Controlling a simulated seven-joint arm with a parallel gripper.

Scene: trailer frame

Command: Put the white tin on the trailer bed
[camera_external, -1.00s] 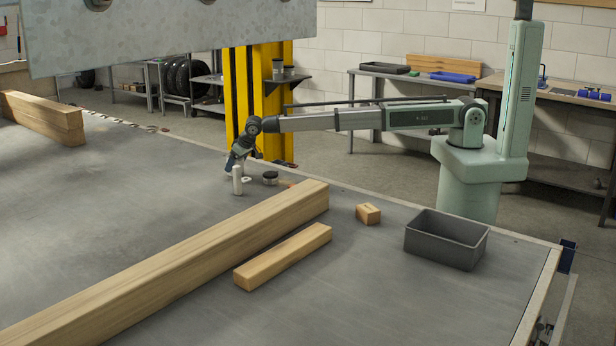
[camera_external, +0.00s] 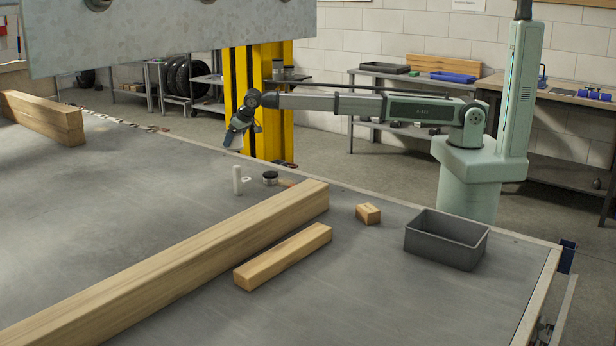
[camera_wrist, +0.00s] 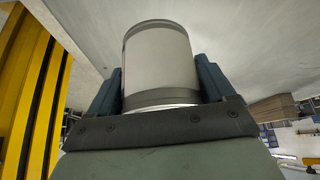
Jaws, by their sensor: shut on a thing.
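The white tin (camera_wrist: 160,62) is a pale cylinder with grey rims, held between the two dark blue fingers of my gripper (camera_wrist: 160,85) in the wrist view. In the external view my gripper (camera_external: 235,138) points down and left, and the white tin (camera_external: 236,144) shows small at its end. The tin looks tilted and clear of the surface below. The wide grey deck (camera_external: 130,220) looks like the trailer bed and lies under and in front of my gripper.
A white upright cylinder (camera_external: 237,180) and a dark-lidded jar (camera_external: 270,178) stand on the deck near my gripper. A long wooden beam (camera_external: 190,255), a shorter bar (camera_external: 283,257), a wood block (camera_external: 368,213) and a grey bin (camera_external: 447,247) lie nearer. Yellow posts (camera_external: 240,95) rise behind.

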